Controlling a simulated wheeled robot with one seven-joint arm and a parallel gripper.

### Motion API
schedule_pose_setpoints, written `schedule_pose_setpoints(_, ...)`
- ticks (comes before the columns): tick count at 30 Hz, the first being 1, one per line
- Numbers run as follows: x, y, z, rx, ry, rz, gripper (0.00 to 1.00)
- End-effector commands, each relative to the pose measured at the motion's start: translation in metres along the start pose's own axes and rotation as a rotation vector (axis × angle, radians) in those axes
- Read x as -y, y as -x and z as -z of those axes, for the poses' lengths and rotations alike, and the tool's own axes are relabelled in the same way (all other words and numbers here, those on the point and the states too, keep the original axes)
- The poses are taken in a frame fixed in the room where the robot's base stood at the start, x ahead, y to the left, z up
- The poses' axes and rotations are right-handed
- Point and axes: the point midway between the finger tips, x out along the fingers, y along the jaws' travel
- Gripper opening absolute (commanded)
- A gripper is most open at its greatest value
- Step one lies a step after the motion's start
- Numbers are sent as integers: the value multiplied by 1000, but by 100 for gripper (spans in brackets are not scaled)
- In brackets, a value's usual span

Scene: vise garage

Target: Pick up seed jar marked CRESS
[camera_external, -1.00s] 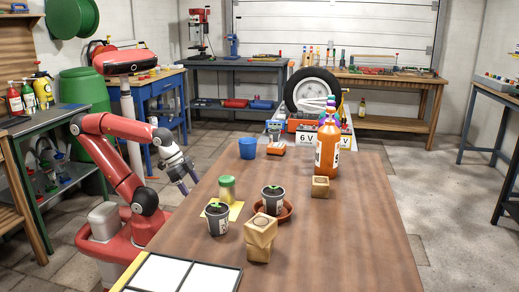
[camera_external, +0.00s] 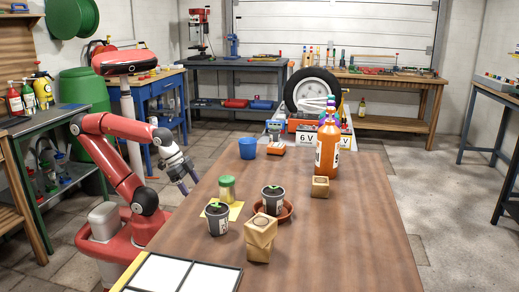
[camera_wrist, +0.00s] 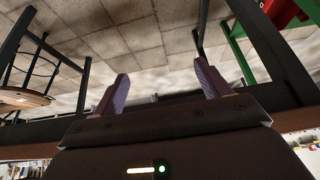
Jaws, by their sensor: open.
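A small jar with a green lid (camera_external: 227,188) stands upright on the table, at the back of a yellow sheet; its label cannot be read, so I cannot tell whether it is marked CRESS. My gripper (camera_external: 188,187) hangs beside the table's left edge, left of the jar and apart from it. In the wrist view my gripper (camera_wrist: 161,85) shows two spread fingers with nothing between them. The jar does not show in the wrist view.
Two grey seedling pots (camera_external: 217,220), one in a terracotta saucer (camera_external: 287,212), stand near the jar. The table's right side is clear.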

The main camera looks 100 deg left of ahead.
Motion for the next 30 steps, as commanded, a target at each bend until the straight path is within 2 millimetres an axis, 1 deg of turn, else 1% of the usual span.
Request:
schedule_pose_setpoints(8, 0, 0, 0, 0, 0, 0, 76)
schedule_pose_setpoints(11, 0, 0, 0, 0, 0, 0, 67)
schedule_pose_setpoints(18, 0, 0, 0, 0, 0, 0, 67)
schedule_pose_setpoints(20, 0, 6, 4, -3, 0, 0, 67)
schedule_pose_setpoints(23, 0, 31, 18, -9, 0, 0, 67)
schedule_pose_setpoints(26, 0, 71, 40, -10, 0, 0, 67)
schedule_pose_setpoints(27, 0, 88, 49, -9, 0, 0, 67)
schedule_pose_setpoints(30, 0, 124, 68, -6, 0, 0, 67)
